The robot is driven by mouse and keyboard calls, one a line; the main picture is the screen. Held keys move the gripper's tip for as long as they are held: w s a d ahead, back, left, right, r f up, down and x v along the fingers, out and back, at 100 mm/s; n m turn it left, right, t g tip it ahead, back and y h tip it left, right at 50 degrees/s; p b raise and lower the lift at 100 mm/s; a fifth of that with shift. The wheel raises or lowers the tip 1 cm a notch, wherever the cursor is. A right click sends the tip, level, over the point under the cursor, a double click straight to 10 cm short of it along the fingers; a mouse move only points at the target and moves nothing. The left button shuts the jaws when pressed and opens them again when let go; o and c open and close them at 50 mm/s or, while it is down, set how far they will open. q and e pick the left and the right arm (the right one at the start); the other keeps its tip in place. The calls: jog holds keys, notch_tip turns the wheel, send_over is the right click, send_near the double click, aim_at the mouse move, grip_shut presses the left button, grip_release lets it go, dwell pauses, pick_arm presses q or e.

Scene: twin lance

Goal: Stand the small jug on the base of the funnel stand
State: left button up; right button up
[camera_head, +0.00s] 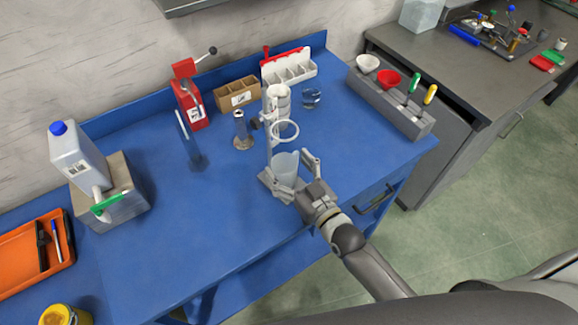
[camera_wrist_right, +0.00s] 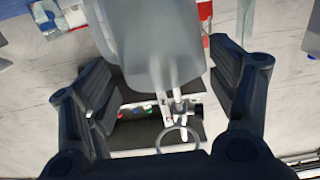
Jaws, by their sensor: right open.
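The small jug (camera_head: 285,168) is pale and translucent. It is near the front of the blue bench, below the ring of the funnel stand (camera_head: 270,137), a pale upright post with a white ring. The stand's base is mostly hidden by the jug and gripper, so I cannot tell whether the jug rests on it. My right gripper (camera_head: 288,178) is open, with its fingers on either side of the jug. In the right wrist view, the jug (camera_wrist_right: 155,45) fills the space between the spread fingers (camera_wrist_right: 165,90). A ring (camera_wrist_right: 180,140) shows below it. My left gripper is not in view.
A metal cylinder on a round foot (camera_head: 241,132) and a red press (camera_head: 188,100) stand left of the stand. A blue glass (camera_head: 311,97) is behind it. A grey rack with funnels (camera_head: 390,108) lies along the right.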

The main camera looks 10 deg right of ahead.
jog(key=v, duration=1.2)
jog(key=shift+w, duration=0.1)
